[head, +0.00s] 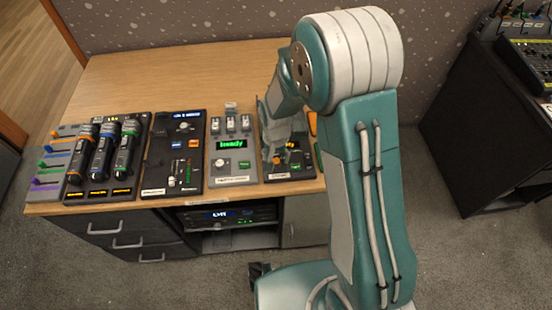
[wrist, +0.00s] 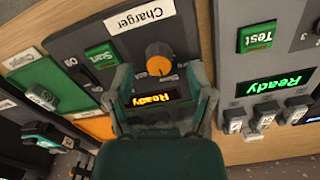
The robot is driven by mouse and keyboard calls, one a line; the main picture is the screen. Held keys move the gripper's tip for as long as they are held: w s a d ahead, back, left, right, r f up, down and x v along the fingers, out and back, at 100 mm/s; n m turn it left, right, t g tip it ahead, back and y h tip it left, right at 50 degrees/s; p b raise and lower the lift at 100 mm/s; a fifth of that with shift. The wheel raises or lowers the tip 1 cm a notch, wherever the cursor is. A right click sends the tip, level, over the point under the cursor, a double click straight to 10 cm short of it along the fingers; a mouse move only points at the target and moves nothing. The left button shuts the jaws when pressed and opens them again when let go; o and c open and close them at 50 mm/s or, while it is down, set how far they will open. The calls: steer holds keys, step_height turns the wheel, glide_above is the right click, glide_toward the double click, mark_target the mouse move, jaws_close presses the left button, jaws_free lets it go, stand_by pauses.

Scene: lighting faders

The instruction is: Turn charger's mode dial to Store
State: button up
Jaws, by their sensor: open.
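The charger (wrist: 186,28) is a dark grey panel, seen upside down in the wrist view. Its mode dial (wrist: 158,58) is a round knob, orange with a dark grey part, with small marks around it. I cannot read the mode names or tell which one it points to. A yellow display (wrist: 155,97) beside it reads "Ready". My gripper (wrist: 160,72) is open, its fingers on either side of the dial and apart from it as far as I can tell. In the head view, my gripper (head: 285,151) is over the charger (head: 290,177) and partly hides it.
A green Start button (wrist: 101,56) and a rocker switch (wrist: 86,78) sit left of the dial in the wrist view. The tester panel (head: 233,169) with a green "Ready" display is close beside the charger. More panels and handheld units (head: 101,150) stand farther left.

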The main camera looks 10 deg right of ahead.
steer(key=shift+f, duration=0.75)
jaws_close()
steer(key=shift+n, duration=0.3)
steer(key=n, duration=0.5)
steer(key=shift+n, duration=0.3)
steer(key=n, duration=0.5)
steer(key=shift+n, duration=0.3)
